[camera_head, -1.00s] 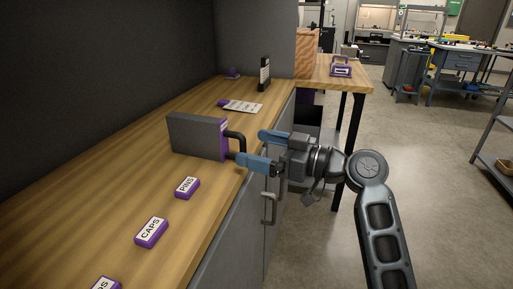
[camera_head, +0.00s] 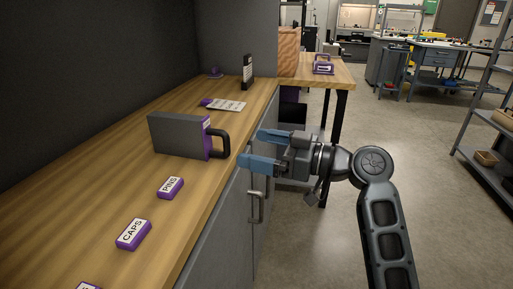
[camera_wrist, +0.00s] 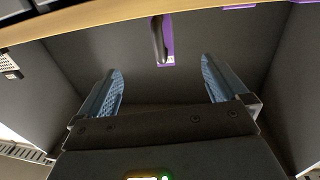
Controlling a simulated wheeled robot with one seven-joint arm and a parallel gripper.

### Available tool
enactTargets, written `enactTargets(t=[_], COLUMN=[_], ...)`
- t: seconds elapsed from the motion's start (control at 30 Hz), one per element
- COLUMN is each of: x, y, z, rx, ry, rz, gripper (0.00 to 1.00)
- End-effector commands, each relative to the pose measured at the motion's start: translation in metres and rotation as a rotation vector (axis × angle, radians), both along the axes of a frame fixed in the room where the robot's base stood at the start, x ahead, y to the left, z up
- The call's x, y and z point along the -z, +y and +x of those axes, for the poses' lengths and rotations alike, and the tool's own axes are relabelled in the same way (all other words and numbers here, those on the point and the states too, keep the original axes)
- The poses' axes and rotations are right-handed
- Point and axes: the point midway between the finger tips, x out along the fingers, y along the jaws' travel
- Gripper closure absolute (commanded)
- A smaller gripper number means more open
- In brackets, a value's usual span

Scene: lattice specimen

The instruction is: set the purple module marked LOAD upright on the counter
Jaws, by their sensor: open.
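A long dark grey box-shaped module (camera_head: 178,135) with a purple end face and a black loop handle (camera_head: 224,144) sits on the wooden counter, its long side level. Its end label is too small to read, so I cannot confirm LOAD. The handle faces right, over the counter's front edge. My gripper (camera_head: 252,147) is open and empty, just right of the handle and apart from it. In the wrist view, the open fingers of my gripper (camera_wrist: 162,86) flank the middle, with a black handle (camera_wrist: 158,40) and a purple strip beyond.
Purple blocks marked PINS (camera_head: 170,187) and CAPS (camera_head: 133,234) lie nearer on the counter (camera_head: 85,190). Grey cabinet doors (camera_head: 232,215) drop below the edge. Open floor lies right.

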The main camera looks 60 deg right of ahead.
Motion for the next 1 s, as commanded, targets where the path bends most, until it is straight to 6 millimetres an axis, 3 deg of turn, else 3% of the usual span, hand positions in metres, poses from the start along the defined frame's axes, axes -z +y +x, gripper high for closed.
enactTargets(t=[0.43, 0.87, 1.0], x=[0.0, 0.0, 0.001], y=[-0.003, -0.003, -0.007], z=[-0.016, -0.018, -0.029], rx=[0.0, 0.0, 0.002], ry=[0.0, 0.0, 0.001], rz=[0.0, 0.0, 0.0], gripper=[0.0, 0.0, 0.0])
